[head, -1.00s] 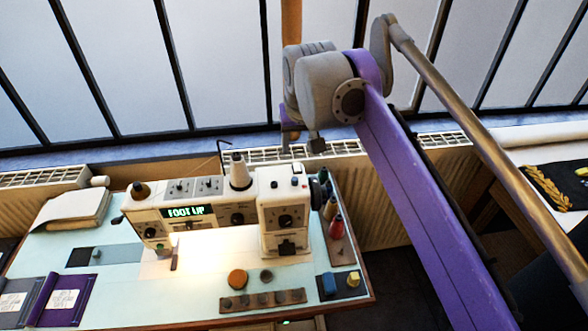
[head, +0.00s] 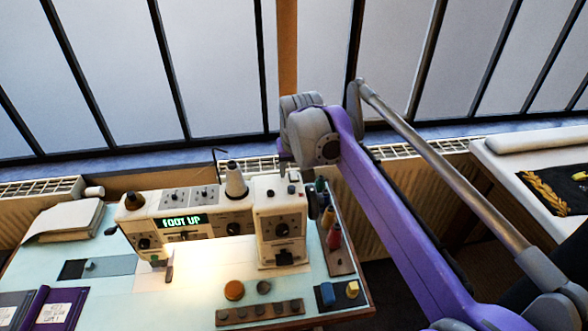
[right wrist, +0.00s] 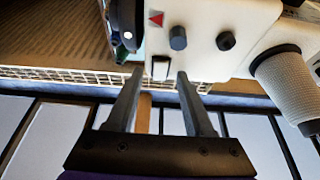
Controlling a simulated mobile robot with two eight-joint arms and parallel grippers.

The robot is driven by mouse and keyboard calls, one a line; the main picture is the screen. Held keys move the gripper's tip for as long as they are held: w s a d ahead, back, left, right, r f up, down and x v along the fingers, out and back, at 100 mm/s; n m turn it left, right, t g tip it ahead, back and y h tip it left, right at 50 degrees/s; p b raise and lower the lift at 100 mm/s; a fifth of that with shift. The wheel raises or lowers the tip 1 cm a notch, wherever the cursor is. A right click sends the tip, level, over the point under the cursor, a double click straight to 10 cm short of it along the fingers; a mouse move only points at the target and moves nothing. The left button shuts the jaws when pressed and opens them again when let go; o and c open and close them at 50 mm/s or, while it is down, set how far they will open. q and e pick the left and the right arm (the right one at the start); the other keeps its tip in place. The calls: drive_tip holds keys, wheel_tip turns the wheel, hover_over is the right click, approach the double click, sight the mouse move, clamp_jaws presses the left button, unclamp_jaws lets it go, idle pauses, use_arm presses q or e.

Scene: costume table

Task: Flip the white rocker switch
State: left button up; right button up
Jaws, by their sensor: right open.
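A small rocker switch (right wrist: 161,68) with a pale face and dark frame sits on the white top of the sewing machine, in the right wrist view. The sewing machine (head: 280,222) stands on the table in the head view, its display reading "FOOT UP". My right gripper (right wrist: 160,75) is open and empty. Its two fingertips are on either side of the switch in the right wrist view; I cannot tell whether they touch the machine. In the head view my right gripper (head: 284,160) is just above the machine's right end, partly hidden by its own wrist. My left gripper is out of view.
A thread cone (head: 236,182) stands on the machine left of my gripper; it also shows in the right wrist view (right wrist: 287,80). Dark knobs (right wrist: 178,38) are near the switch. Coloured spools (head: 333,236) stand at right. A radiator and window lie behind.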

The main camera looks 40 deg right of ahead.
clamp_jaws()
drive_tip(key=shift+w+r+p, duration=0.1)
drive_tip(key=shift+r+p, duration=0.1)
drive_tip(key=shift+p, duration=0.25)
drive_tip(key=shift+w+d+g+y+p, duration=0.15)
drive_tip(key=shift+w+g+y+p, duration=0.25)
drive_tip(key=shift+g+p, duration=0.5)
drive_tip(key=shift+d+f+g+y+p, duration=0.15)
drive_tip(key=shift+g+y+p, duration=0.3)
drive_tip(key=shift+g, duration=0.25)
unclamp_jaws()
